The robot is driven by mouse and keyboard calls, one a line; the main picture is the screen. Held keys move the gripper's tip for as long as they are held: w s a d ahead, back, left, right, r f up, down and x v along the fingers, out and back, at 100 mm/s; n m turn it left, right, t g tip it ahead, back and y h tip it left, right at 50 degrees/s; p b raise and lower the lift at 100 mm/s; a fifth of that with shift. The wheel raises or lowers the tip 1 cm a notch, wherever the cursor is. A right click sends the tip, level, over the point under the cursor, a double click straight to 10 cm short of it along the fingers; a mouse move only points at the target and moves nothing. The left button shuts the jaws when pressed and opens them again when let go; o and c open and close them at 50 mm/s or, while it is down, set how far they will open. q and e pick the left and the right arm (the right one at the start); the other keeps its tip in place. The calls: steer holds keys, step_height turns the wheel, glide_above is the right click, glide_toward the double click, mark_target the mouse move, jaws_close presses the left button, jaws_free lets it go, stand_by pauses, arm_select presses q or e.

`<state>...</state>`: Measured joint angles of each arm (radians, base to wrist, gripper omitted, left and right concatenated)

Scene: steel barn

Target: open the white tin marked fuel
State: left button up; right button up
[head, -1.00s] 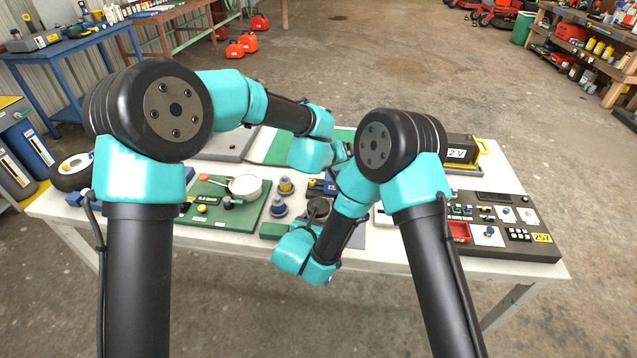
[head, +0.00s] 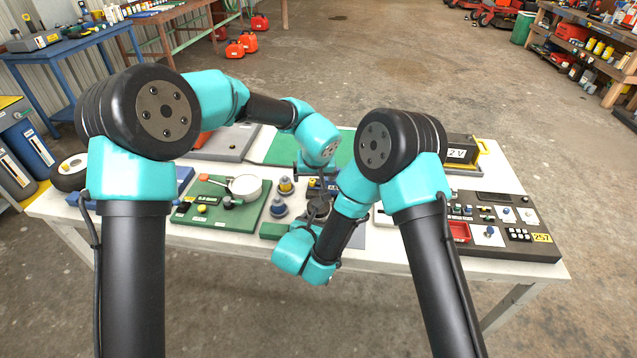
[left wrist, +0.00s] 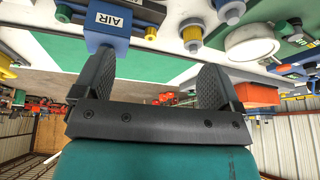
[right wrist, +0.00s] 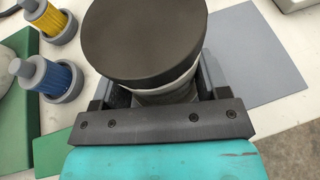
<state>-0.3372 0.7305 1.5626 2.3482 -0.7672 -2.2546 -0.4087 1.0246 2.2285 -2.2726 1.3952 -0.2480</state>
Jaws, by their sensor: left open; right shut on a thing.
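A tin (right wrist: 165,92) with a broad dark round lid (right wrist: 143,42) and a white body shows in the right wrist view. My right gripper (right wrist: 155,86) is shut around its body, below the lid. No fuel marking is visible on the part that shows. The lid sits on the tin. In the head view the dark lid (head: 318,206) shows beside my right forearm, which hides most of the tin. My left gripper (left wrist: 158,68) is open and empty, with nothing between its fingers. In the head view the left hand (head: 316,165) is beyond the tin, apart from it.
A blue block marked AIR (left wrist: 108,22) is close to one left finger. Yellow and blue fittings (right wrist: 55,75) stand beside the tin. A dark control panel (head: 500,245) lies at the right. A grey mat (right wrist: 255,55) is bare.

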mark_target(318, 217)
arm_select(q)
steer(key=s+g, duration=0.1)
steer(key=s+m+g, duration=0.1)
steer(key=s, duration=0.1)
steer(key=shift+d+r+g, duration=0.25)
steer(key=shift+d+g, duration=0.1)
steer(key=shift+g, duration=0.05)
steer(key=shift+s+d+r+m+g+h, duration=0.15)
steer(key=shift+s+m+g+h, duration=0.15)
steer(key=shift+s+g, duration=0.1)
steer(key=shift+s+d+r+m+g+h, duration=0.15)
steer(key=shift+s+m+g+h, duration=0.05)
steer(key=shift+s+m+g, duration=0.15)
steer(key=shift+f, duration=0.1)
steer(key=shift+f, duration=3.95)
steer(key=shift+c, duration=0.2)
steer(key=c, duration=0.9)
steer(key=n, duration=0.7)
